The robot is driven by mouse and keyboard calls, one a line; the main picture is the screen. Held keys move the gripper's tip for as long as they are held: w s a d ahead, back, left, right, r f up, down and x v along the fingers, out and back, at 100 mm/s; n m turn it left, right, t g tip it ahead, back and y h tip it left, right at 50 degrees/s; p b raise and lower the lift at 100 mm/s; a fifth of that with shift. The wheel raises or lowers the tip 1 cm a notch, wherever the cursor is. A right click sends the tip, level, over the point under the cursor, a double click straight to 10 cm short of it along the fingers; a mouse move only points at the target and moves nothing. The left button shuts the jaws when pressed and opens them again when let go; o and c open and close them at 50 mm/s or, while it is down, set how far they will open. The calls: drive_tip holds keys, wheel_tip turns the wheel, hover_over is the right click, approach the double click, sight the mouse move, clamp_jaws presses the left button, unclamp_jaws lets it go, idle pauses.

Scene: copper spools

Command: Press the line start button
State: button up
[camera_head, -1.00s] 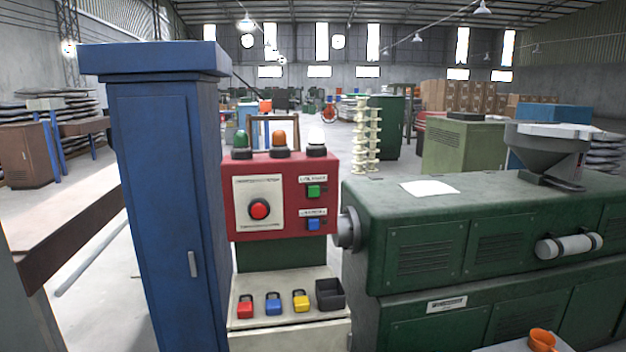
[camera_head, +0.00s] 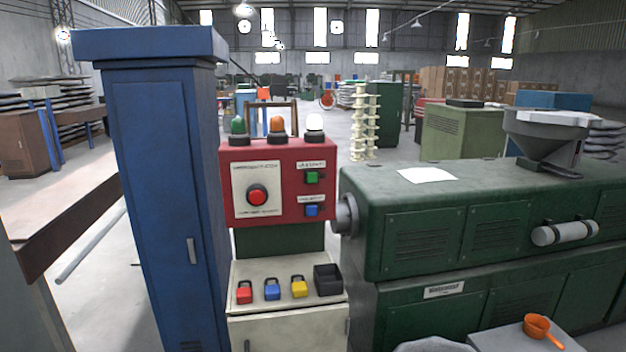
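A red control panel (camera_head: 281,216) stands ahead on a dark green post above a cream cabinet. A large round red button (camera_head: 257,195) is on a cream plate at the panel's left. Green, orange and white lamps (camera_head: 277,127) stand on top of the panel. My gripper is not in view; a grey rounded shape at the bottom edge cannot be identified.
A tall blue cabinet (camera_head: 168,200) stands close on the panel's left. A green machine (camera_head: 480,215) with a hopper stands on the right. Red, blue and yellow padlocks (camera_head: 272,290) and a black bin (camera_head: 328,280) lie on the cream ledge. An orange scoop (camera_head: 540,328) is at the lower right.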

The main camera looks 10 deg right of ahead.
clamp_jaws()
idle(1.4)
